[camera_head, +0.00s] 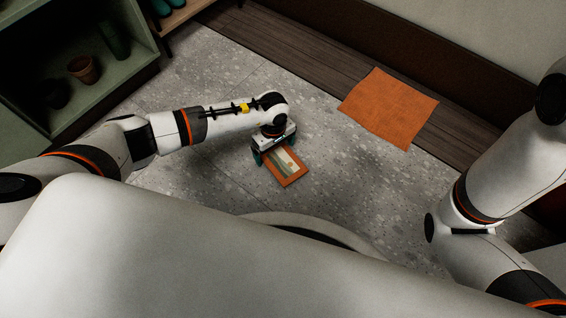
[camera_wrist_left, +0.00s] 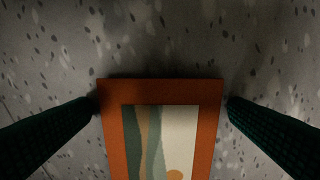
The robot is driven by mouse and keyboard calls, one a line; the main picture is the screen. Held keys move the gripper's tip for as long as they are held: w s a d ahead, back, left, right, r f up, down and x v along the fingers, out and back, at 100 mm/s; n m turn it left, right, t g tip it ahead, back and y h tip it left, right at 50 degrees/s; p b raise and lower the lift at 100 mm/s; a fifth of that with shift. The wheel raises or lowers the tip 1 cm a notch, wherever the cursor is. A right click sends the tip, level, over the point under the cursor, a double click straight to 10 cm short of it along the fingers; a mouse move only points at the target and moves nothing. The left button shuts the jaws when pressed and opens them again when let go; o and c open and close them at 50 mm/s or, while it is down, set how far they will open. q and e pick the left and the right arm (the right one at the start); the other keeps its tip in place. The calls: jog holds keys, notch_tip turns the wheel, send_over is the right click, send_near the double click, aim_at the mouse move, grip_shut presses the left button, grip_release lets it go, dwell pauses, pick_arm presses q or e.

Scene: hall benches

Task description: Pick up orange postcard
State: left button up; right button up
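The orange postcard (camera_head: 287,167) has an orange border around a picture of green, tan and cream shapes. It lies over the grey speckled surface below my left gripper (camera_head: 273,149). In the left wrist view the postcard (camera_wrist_left: 162,92) sits between the two dark green fingers of my left gripper (camera_wrist_left: 162,104). The fingertips stand close beside its two side edges, with a thin gap showing at the right one. The lower part of the card is cut off by the picture edge. My right arm shows at the right, but its gripper is out of view.
An orange cloth (camera_head: 388,108) lies across a dark wooden strip (camera_head: 310,60) and the speckled surface (camera_head: 340,190). A green shelf unit (camera_head: 128,90) with pots (camera_head: 83,69) stands at the upper left. The speckled surface around the postcard is clear.

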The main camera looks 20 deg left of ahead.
pick_arm(q)
jog(key=c, duration=0.8)
jog(key=shift+r, duration=0.1)
jog(key=shift+c, duration=0.2)
